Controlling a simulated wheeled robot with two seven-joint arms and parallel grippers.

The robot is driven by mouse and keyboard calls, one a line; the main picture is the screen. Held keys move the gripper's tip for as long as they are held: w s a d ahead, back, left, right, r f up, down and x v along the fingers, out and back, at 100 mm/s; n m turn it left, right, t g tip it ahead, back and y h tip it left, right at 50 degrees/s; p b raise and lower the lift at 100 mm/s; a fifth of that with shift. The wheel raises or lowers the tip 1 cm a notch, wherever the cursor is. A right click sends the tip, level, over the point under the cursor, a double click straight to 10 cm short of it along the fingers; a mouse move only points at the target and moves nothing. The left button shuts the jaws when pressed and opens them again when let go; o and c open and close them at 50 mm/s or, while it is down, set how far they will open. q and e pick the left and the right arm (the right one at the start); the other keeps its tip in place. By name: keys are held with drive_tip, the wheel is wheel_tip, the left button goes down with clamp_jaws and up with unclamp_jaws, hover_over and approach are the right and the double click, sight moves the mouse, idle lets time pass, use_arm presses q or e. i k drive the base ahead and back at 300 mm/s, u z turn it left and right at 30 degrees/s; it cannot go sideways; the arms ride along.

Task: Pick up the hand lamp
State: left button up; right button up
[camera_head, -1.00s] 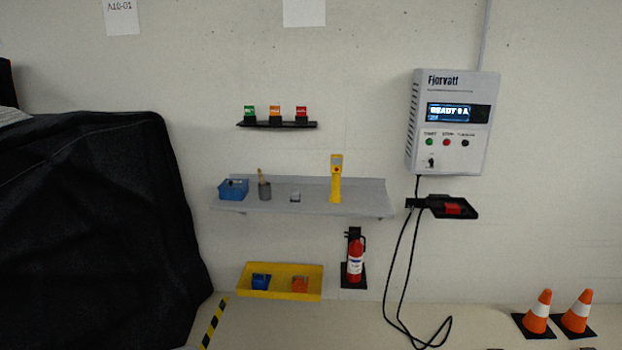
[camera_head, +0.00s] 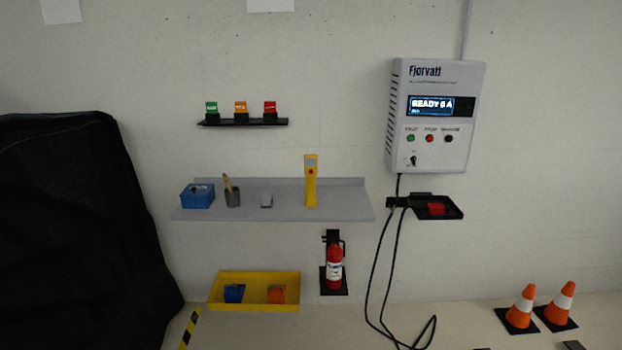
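The hand lamp (camera_head: 311,184) is yellow with a small red button. It stands upright on the grey wall shelf (camera_head: 345,206), right of the shelf's middle. Neither of my grippers shows clearly in the head view, and nothing touches the lamp. It is fully visible.
Below are a yellow tray (camera_head: 254,303) and a fire extinguisher (camera_head: 334,268). A black covered cart (camera_head: 75,230) fills the left. Cones (camera_head: 521,308) stand at right.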

sight(310, 161)
drive_tip(key=i, duration=1.6)
